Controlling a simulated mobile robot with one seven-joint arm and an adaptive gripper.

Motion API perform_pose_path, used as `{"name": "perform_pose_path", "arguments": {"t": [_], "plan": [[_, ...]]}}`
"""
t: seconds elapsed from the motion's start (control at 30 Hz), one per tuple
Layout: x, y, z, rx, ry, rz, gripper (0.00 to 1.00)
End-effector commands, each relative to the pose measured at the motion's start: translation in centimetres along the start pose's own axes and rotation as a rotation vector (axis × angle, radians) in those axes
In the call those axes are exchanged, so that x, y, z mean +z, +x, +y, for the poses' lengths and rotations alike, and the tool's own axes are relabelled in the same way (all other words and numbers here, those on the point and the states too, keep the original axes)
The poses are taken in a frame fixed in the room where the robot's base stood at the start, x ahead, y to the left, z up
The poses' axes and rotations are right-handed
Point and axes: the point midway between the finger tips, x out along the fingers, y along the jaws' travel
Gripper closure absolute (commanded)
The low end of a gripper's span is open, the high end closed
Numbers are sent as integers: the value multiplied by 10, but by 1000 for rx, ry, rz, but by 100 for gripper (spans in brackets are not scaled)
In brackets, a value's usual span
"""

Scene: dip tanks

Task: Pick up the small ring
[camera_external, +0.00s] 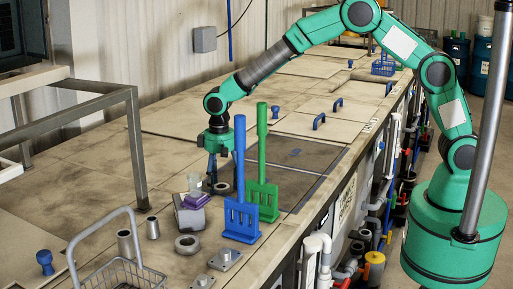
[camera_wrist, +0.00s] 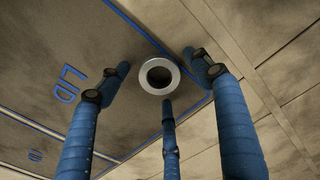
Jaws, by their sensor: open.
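The small ring, a pale metal ring with a dark hole, lies flat below my gripper, near the blue line of a dark lid panel; it shows in the wrist view (camera_wrist: 143,77) and in the external view (camera_external: 222,192). My gripper (camera_external: 215,177) points down over it, open and empty. In the wrist view the three blue fingers (camera_wrist: 160,88) are spread around the ring, with one on each side and one below it in the picture. They appear apart from it. A bigger grey ring (camera_external: 187,251) lies nearer the front.
Blue (camera_external: 241,222) and green (camera_external: 264,198) slotted paddles stand upright just right of my gripper. A purple-topped block (camera_external: 194,201) and a clear beaker (camera_external: 194,182) stand to its left. Metal cups (camera_external: 152,228) and a wire basket (camera_external: 125,273) are in front. Panels behind are mostly clear.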

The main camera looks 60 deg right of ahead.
Motion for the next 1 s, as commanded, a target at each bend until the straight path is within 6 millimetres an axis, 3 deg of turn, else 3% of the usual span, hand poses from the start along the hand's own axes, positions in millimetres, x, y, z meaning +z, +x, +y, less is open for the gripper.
{"name": "perform_pose_path", "arguments": {"t": [0.07,0.3,0.73,1.0], "plan": [[0,0,0,0,0,0,35],[0,0,0,0,0,0,83],[0,-4,0,0,0,1,84],[-1,-28,0,-1,0,3,84]]}}
